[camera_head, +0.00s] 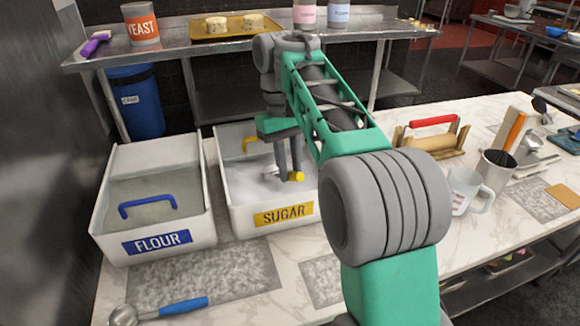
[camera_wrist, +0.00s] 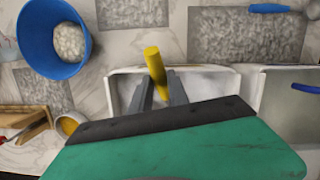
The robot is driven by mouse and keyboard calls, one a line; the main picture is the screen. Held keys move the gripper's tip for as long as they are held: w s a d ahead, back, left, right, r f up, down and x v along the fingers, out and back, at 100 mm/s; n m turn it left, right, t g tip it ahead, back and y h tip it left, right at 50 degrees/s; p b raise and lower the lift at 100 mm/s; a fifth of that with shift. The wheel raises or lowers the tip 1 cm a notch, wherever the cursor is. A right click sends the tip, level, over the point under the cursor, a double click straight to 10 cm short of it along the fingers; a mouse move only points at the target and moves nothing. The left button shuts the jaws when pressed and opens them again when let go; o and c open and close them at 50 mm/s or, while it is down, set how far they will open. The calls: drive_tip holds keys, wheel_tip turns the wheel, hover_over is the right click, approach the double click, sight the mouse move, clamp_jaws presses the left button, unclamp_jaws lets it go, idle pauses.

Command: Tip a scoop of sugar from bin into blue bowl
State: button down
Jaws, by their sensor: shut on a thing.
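The sugar bin (camera_head: 270,214), white with a yellow SUGAR label, stands left of centre in the head view, with white sugar (camera_head: 248,187) inside. My gripper (camera_head: 289,175) points down into it, shut on the yellow handle of a scoop (camera_head: 297,176). The scoop's handle also shows between the fingers in the wrist view (camera_wrist: 155,66). A bit of grey metal shows beside the fingers in the head view; the scoop's load cannot be made out. The blue bowl (camera_wrist: 28,36) is at upper left in the wrist view, with pale grainy stuff inside. My arm hides it in the head view.
A white flour bin (camera_head: 195,230) stands left of the sugar bin. A blue-handled scoop (camera_head: 180,307) lies at the front left. A rolling pin stand (camera_head: 432,145), a measuring jug (camera_head: 467,192) and a dark cup (camera_head: 495,172) stand right of my arm. A steel shelf is behind.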

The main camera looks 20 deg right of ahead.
drive_tip(key=shift+s+p+v, duration=0.2)
drive_tip(key=shift+p+v, duration=0.65)
drive_tip(key=shift+v, duration=0.1)
drive_tip(key=shift+s+p+v, duration=0.25)
drive_tip(key=shift+p+v, duration=0.55)
drive_tip(key=shift+v, duration=0.2)
drive_tip(key=shift+r+t+p, duration=0.35)
drive_tip(key=shift+r+t, duration=0.45)
drive_tip(key=shift+r, duration=0.6)
drive_tip(key=r+t+p, duration=0.1)
drive_tip(key=p, duration=0.1)
drive_tip(key=shift+d+r+p, duration=0.1)
drive_tip(key=shift+r+p, duration=0.2)
drive_tip(key=shift+r, duration=0.1)
drive_tip(key=r+t+p, duration=0.1)
drive_tip(key=p, duration=0.3)
drive_tip(key=shift+r+y+p, duration=0.3)
drive_tip(key=shift+p, duration=0.05)
drive_tip(key=shift+f, duration=0.15)
